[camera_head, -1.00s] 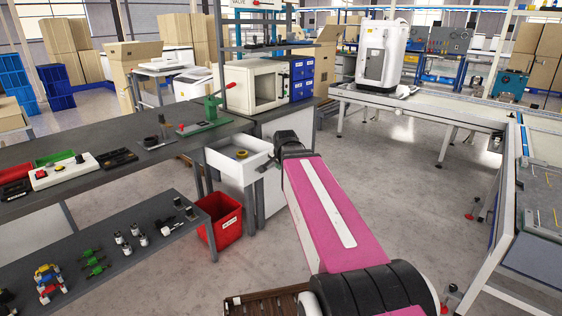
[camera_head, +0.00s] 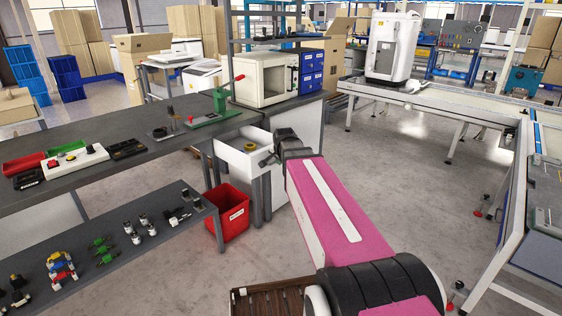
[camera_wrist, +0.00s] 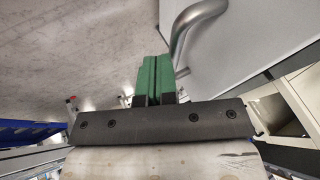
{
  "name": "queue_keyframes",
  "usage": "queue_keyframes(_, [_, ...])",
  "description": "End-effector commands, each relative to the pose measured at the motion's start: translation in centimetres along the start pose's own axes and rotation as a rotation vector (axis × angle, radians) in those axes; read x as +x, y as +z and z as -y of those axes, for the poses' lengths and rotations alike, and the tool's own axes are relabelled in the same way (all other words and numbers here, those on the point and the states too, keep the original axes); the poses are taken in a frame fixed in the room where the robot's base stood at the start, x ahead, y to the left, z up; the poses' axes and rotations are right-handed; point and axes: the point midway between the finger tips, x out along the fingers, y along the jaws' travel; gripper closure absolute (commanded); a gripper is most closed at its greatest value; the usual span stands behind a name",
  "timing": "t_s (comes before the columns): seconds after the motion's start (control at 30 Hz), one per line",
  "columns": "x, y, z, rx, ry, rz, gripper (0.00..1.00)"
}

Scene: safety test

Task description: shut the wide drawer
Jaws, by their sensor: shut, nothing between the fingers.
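The wide drawer (camera_head: 232,165) is white and stands pulled out at the right end of the grey workbench, with a yellow and dark ring (camera_head: 250,147) and other small items inside. My gripper (camera_head: 264,162) is at the drawer's right side in the head view; my wrist hides part of this area. In the wrist view my green fingers (camera_wrist: 153,66) are pressed together and empty. A curved metal bar handle (camera_wrist: 181,35) on a pale panel is just to their right. I cannot tell whether the fingers touch the handle or panel.
A red bin (camera_head: 232,218) stands on the floor below the drawer. The workbench (camera_head: 95,177) carries a green lever press (camera_head: 215,108) and button boxes. A slatted wooden pallet (camera_head: 270,302) lies near my base. The floor to the right is clear up to the conveyor frame (camera_head: 440,105).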

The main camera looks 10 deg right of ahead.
Motion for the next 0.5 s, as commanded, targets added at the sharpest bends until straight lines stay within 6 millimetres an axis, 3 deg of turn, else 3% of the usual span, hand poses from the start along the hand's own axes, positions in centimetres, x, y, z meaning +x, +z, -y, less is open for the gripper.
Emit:
queue_keyframes(0.27, [1.0,-0.1,1.9,-0.002,-0.001,0.001,1.0])
queue_keyframes(0.5, [3.4,-0.3,6.8,-0.002,-0.001,0.001,1.0])
